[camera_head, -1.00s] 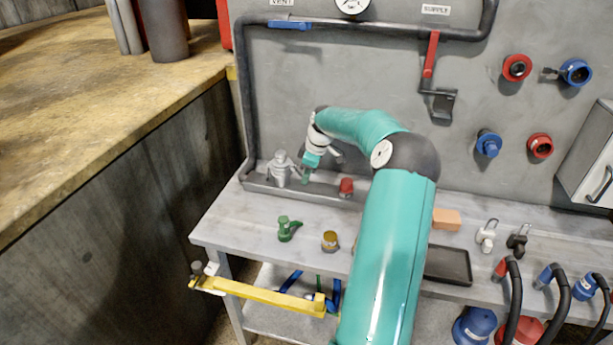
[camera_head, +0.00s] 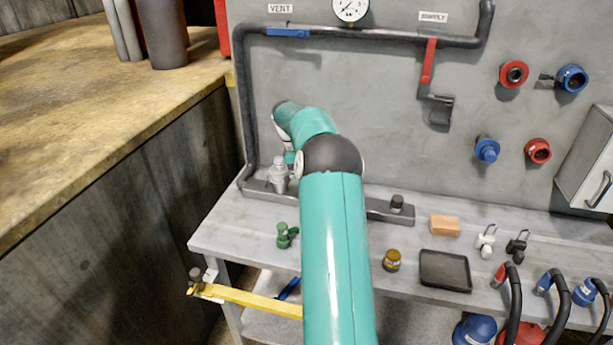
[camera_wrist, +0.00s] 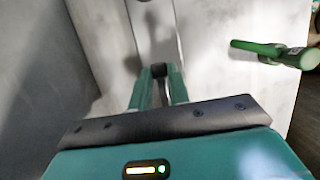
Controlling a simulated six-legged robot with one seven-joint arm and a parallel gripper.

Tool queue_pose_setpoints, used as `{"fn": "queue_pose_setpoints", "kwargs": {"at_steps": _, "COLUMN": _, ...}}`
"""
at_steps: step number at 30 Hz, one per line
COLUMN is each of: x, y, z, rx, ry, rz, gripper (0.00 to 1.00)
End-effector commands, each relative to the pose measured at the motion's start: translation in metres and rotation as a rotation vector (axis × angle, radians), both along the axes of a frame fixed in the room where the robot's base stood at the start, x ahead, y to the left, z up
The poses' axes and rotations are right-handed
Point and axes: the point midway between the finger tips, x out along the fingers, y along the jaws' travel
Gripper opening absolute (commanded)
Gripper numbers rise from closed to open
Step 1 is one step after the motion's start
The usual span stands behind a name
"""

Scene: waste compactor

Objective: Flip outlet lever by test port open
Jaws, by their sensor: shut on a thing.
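My gripper shows in the wrist view (camera_wrist: 159,88), its two teal fingers close together with a small dark piece (camera_wrist: 158,70) between their tips. I cannot tell for sure whether this piece is the outlet lever. In the head view my fingertips are hidden behind my own arm, near the grey fitting (camera_head: 278,175) on the rail at the back left of the bench. A dark knob (camera_head: 397,203) stands on the right end of that rail. I cannot make out the test port or the lever's position.
An amber jar (camera_head: 391,260), a black tray (camera_head: 445,270) and an orange block (camera_head: 445,225) are to the right. The grey panel carries a red supply lever (camera_head: 429,62).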

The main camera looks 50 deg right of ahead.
Motion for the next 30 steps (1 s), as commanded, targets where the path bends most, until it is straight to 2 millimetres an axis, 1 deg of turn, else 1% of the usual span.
{"fn": "queue_pose_setpoints", "kwargs": {"at_steps": 10, "x": -0.001, "y": -0.001, "z": 0.000, "rx": -0.002, "ry": 0.004, "rz": -0.002, "gripper": 0.00}}
{"fn": "queue_pose_setpoints", "kwargs": {"at_steps": 11, "x": -0.001, "y": -0.001, "z": 0.000, "rx": -0.002, "ry": 0.004, "rz": -0.002, "gripper": 0.24}}
{"fn": "queue_pose_setpoints", "kwargs": {"at_steps": 13, "x": -0.001, "y": -0.001, "z": 0.000, "rx": -0.002, "ry": 0.004, "rz": -0.002, "gripper": 0.38}}
{"fn": "queue_pose_setpoints", "kwargs": {"at_steps": 14, "x": -0.001, "y": -0.001, "z": 0.000, "rx": -0.001, "ry": 0.003, "rz": -0.002, "gripper": 0.40}}
{"fn": "queue_pose_setpoints", "kwargs": {"at_steps": 23, "x": 0.000, "y": 0.000, "z": 0.001, "rx": -0.001, "ry": 0.002, "rz": -0.001, "gripper": 0.40}}
{"fn": "queue_pose_setpoints", "kwargs": {"at_steps": 26, "x": 0.002, "y": 0.000, "z": 0.009, "rx": -0.002, "ry": 0.001, "rz": -0.002, "gripper": 0.40}}
{"fn": "queue_pose_setpoints", "kwargs": {"at_steps": 30, "x": 0.008, "y": 0.004, "z": 0.030, "rx": -0.002, "ry": 0.000, "rz": 0.000, "gripper": 0.40}}
